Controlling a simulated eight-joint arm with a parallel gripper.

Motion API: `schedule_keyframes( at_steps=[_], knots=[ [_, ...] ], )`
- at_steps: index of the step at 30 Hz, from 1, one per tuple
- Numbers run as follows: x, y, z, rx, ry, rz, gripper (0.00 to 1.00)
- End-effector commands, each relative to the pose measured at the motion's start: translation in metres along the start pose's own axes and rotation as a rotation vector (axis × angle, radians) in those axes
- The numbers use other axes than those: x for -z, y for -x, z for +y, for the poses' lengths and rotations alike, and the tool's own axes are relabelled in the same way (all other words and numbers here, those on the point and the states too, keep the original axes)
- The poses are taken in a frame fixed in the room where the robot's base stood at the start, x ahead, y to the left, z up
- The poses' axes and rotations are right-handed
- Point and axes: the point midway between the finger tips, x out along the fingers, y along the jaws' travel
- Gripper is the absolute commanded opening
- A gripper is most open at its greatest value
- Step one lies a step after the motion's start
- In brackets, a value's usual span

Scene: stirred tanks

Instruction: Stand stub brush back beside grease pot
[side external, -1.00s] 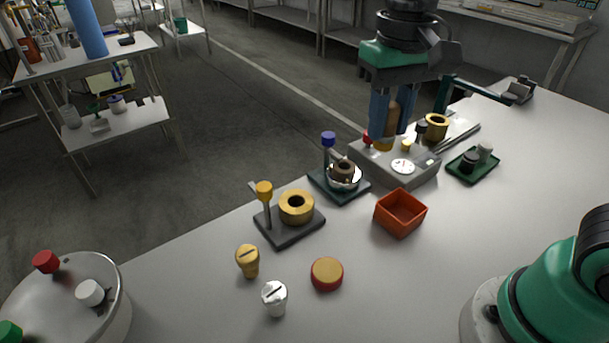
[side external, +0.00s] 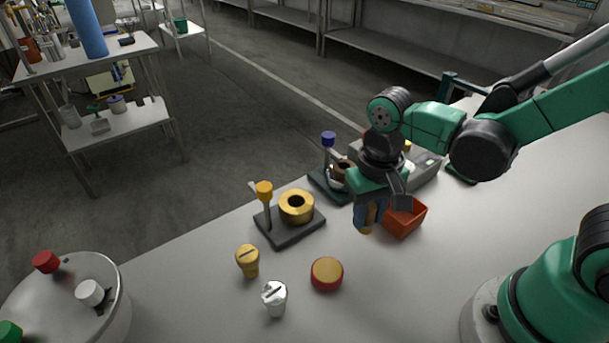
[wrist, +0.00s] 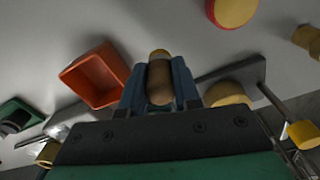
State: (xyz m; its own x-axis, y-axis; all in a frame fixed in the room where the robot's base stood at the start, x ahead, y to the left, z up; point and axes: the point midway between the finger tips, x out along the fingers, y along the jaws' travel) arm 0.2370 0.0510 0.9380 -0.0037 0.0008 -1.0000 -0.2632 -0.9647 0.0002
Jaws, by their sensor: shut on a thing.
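My gripper (side external: 369,214) is shut on the stub brush (side external: 365,229), a short brown thing with an orange-tan lower end. The brush hangs roughly upright in the side view, in front of and left of the red bin, apparently just above the table. In the wrist view the brush (wrist: 160,80) shows between the two blue fingers. What looks like the grease pot (side external: 327,274), a low round red pot with a yellow top, stands to the front left of my gripper. The pot also shows at the top of the wrist view (wrist: 234,8).
A red square bin (side external: 407,220) is close to the right of the fingers. A dark stand with a brass ring (side external: 297,205) is to the left. A yellow knob (side external: 247,261) and a white knob (side external: 274,298) stand left of the pot. The table right of the pot is clear.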

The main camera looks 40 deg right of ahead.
Motion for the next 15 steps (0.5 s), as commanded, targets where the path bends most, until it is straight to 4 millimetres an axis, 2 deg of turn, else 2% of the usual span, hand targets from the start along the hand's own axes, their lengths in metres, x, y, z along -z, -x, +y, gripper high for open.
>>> schedule_keyframes(
  at_steps=[9, 15],
  knots=[
    [0.0, -0.032, 0.0, 0.0, 0.0, 0.0, 0.0],
    [0.0, -0.035, 0.0, 0.0, 0.0, 0.0, 0.0]
  ],
)
